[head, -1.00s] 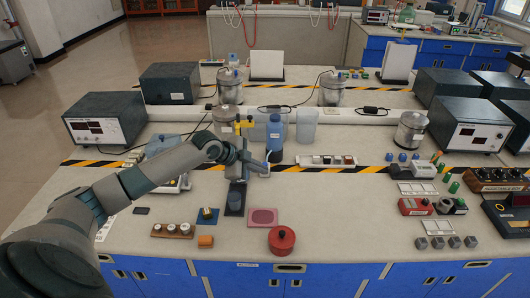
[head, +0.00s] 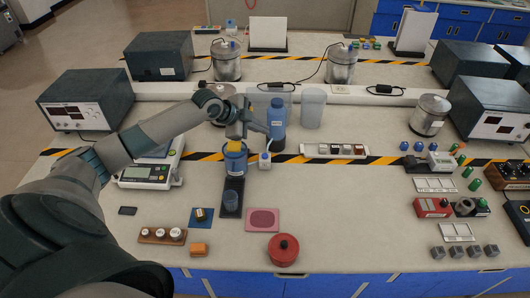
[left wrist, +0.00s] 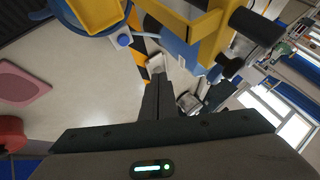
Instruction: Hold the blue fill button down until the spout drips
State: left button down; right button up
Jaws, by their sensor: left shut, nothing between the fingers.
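A small white box with a blue round button (head: 265,156) stands on the bench below the blue bottle (head: 277,120); I take it for the fill button. The button also shows in the left wrist view (left wrist: 123,40). A blue vessel (head: 235,170) with a yellow part (head: 234,148) at its top stands just left of it. My left gripper (head: 266,131) is shut and empty above and behind the button. Its dark fingers (left wrist: 160,70) show together in the wrist view, apart from the button. My right gripper is out of view.
A dark mat with a small cup (head: 231,197) lies in front of the blue vessel. A digital scale (head: 148,173) is to the left, a pink pad (head: 263,221) and a red pot (head: 283,249) in front. Bench right of the pad is clear.

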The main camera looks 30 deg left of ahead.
pick_arm(q)
jog(key=shift+s+r, duration=0.1)
jog(key=b, duration=0.5)
send_over(262, 158)
notch_tip(262, 158, down, 6)
jog(key=shift+f, duration=0.15)
jog(key=shift+f+b, duration=0.85)
jog(key=shift+f, duration=0.45)
jog(key=shift+f+b, duration=0.35)
jog(key=shift+f, duration=0.55)
dwell(4.7)
